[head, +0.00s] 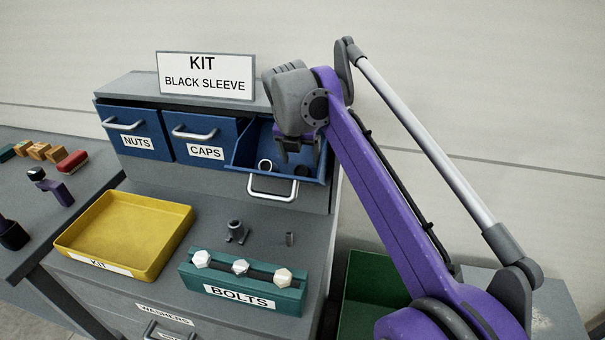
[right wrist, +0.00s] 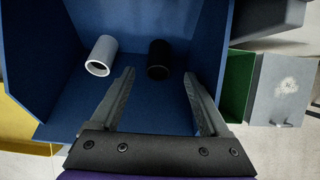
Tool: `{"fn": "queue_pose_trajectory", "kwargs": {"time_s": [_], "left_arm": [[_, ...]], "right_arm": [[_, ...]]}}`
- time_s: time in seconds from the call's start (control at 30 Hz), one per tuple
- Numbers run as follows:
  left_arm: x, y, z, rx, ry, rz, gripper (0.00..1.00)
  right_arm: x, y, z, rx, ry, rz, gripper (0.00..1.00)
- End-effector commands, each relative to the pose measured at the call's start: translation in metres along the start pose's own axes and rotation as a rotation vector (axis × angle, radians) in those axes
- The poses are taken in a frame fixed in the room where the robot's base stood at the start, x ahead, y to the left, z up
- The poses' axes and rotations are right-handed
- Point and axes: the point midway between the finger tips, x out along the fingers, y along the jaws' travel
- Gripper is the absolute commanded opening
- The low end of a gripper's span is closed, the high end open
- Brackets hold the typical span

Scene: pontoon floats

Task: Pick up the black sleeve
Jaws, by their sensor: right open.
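The black sleeve (right wrist: 159,58), a short dark tube, lies in the open blue drawer. In the right wrist view it shows just beyond and between the fingertips of my right gripper (right wrist: 159,75). It is small and dark in the head view (head: 302,170). My right gripper is open, with nothing between its fingers; in the head view it hangs over the drawer (head: 293,152). A white sleeve (right wrist: 101,54) lies left of the black one. The sign (head: 206,76) reads KIT, BLACK SLEEVE. I cannot make out my left gripper.
A yellow KIT tray (head: 130,228) stands empty on the cabinet top. A teal BOLTS holder (head: 236,284) stands near it, with small grey parts behind. Blue NUTS (head: 136,140) and CAPS (head: 201,135) drawers are left of the open drawer, whose walls surround the sleeves. A green bin (head: 372,285) stands lower right.

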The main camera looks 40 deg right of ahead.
Motion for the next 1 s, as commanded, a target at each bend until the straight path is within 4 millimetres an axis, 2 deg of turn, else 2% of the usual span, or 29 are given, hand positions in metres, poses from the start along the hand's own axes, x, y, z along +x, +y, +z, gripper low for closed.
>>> {"fn": "queue_pose_trajectory", "kwargs": {"time_s": [0.2,0.3,0.57,0.67,1.0], "left_arm": [[0.005,0.0,0.003,0.0,-0.002,0.0,0.5],[0.006,0.0,0.004,0.0,-0.002,0.0,0.5],[0.006,0.0,0.004,0.0,-0.002,0.0,0.5],[0.006,0.0,0.004,0.0,-0.002,0.0,0.5],[0.006,0.0,0.004,0.0,-0.002,0.0,0.5]], "right_arm": [[0.035,0.002,-0.002,0.001,0.0,-0.001,0.79],[0.044,0.002,-0.002,0.0,0.0,-0.001,0.79],[0.046,0.002,-0.001,0.0,0.0,0.0,0.79],[0.046,0.002,-0.002,0.0,0.0,0.0,0.65],[0.046,0.002,-0.002,0.0,0.0,0.0,0.04]]}}
